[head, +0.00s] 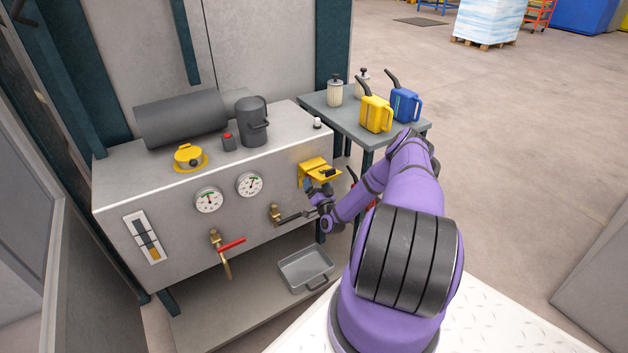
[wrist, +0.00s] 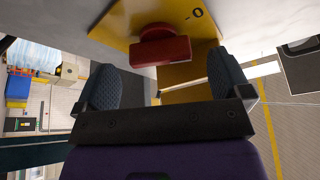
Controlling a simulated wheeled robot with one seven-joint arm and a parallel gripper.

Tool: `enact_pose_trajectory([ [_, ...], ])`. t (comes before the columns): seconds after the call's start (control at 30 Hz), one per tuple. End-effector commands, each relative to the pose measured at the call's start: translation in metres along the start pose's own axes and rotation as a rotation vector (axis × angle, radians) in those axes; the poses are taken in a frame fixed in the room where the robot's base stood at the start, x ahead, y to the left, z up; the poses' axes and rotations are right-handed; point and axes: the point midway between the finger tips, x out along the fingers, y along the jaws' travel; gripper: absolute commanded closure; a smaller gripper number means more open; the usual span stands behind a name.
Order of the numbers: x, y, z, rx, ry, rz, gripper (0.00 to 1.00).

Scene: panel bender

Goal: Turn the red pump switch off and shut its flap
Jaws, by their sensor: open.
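The red pump switch (wrist: 162,49) shows in the wrist view as a red knob on a yellow plate (wrist: 116,22). A round black mark is on the plate to the right of the knob. The yellow flap (head: 312,164) stands out from the right end of the tank front in the head view, so it looks open. My gripper (head: 318,188) is just below and in front of it and hides the knob there. In the wrist view my gripper (wrist: 166,72) is open, one finger on each side below the knob, apart from it and empty.
Gauges (head: 209,200), a brass valve with a red lever (head: 229,244) and a second valve with a dark lever (head: 283,215) are on the tank front, left of my gripper. A grey tray (head: 306,270) lies below. A side table (head: 343,122) with cans stands behind my arm.

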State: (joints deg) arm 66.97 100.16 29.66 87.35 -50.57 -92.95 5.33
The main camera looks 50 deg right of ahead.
Motion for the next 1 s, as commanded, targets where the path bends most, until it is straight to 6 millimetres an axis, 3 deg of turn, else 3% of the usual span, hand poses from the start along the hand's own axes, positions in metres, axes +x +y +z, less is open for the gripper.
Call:
enact_pose_trajectory([
  [0.2, 0.021, 0.000, 0.000, 0.000, 0.000, 0.000, 0.04],
  [0.57, 0.025, 0.000, 0.000, 0.000, 0.000, 0.000, 0.04],
  [0.77, 0.025, 0.000, 0.000, 0.000, 0.000, 0.000, 0.50],
  [1.0, 0.025, 0.000, 0.001, -0.013, -0.001, -0.005, 0.53],
])
